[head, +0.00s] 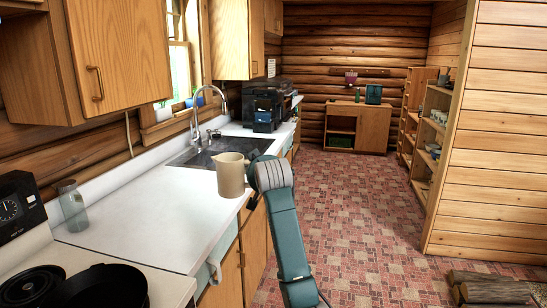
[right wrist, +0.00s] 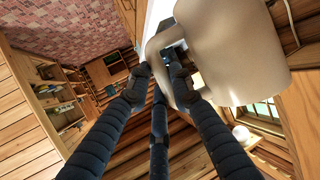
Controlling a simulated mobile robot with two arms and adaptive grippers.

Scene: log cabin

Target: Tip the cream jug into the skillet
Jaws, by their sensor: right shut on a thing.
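The cream jug (head: 231,176) is beige and upright, at the front edge of the white counter, near the sink. I cannot tell whether its base touches the counter. My right gripper (head: 251,178) is shut on the jug's handle from the right. In the right wrist view the fingers (right wrist: 162,80) close around the handle, and the pale jug body (right wrist: 232,50) fills the upper right. The black skillet (head: 105,288) sits on the stove at the lower left, apart from the jug and partly cut off by the frame. My left gripper is not in view.
A clear glass (head: 73,206) stands at the back of the counter next to the stove (head: 45,258). The counter (head: 150,220) between skillet and jug is bare. A faucet (head: 208,110) rises over the sink (head: 205,156). A cabinet (head: 105,55) hangs above.

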